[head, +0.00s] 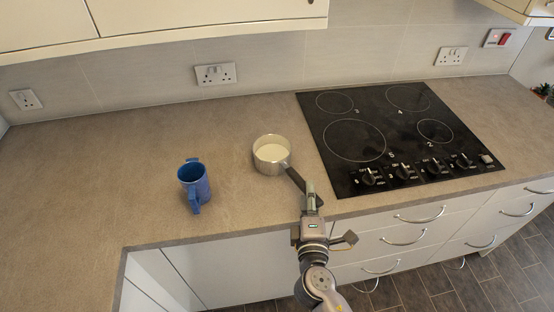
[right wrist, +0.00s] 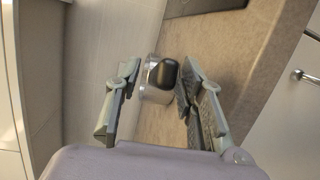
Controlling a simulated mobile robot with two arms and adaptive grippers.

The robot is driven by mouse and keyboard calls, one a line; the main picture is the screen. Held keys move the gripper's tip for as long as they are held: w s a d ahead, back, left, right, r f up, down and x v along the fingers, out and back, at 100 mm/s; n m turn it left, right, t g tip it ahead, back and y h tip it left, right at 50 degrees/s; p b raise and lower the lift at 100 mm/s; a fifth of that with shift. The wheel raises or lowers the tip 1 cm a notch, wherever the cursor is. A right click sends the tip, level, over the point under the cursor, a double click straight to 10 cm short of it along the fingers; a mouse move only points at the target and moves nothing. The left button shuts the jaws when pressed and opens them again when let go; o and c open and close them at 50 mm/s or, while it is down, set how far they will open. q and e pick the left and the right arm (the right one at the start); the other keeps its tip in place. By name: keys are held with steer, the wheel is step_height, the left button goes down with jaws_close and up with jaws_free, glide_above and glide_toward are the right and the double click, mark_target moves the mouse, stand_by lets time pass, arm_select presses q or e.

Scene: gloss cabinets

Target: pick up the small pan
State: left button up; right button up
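The small pan (head: 271,152) is a silver pan with a pale inside and a black handle. It stands upright on the worktop left of the hob, its handle pointing toward the front edge. My right gripper (head: 311,195) is at the handle's end in the head view. In the right wrist view, my right gripper (right wrist: 158,85) has its fingers apart, with the black handle end (right wrist: 164,73) showing in the gap and the silver pan side (right wrist: 150,92) behind it. The right finger looks close to the handle; contact cannot be told. My left gripper is not in view.
A blue mug (head: 194,182) stands left of the pan. The black hob (head: 385,140) with several knobs lies to the right. The worktop (head: 100,165) is clear at the left. Wall cabinets (head: 170,18) overhang the back, and drawers with handles (head: 420,215) lie below the front edge.

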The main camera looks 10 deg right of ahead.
steer(key=shift+w+d+f, duration=0.1)
steer(key=shift+w, duration=0.35)
steer(key=shift+s, duration=0.1)
steer(key=shift+c, duration=0.8)
jaws_close()
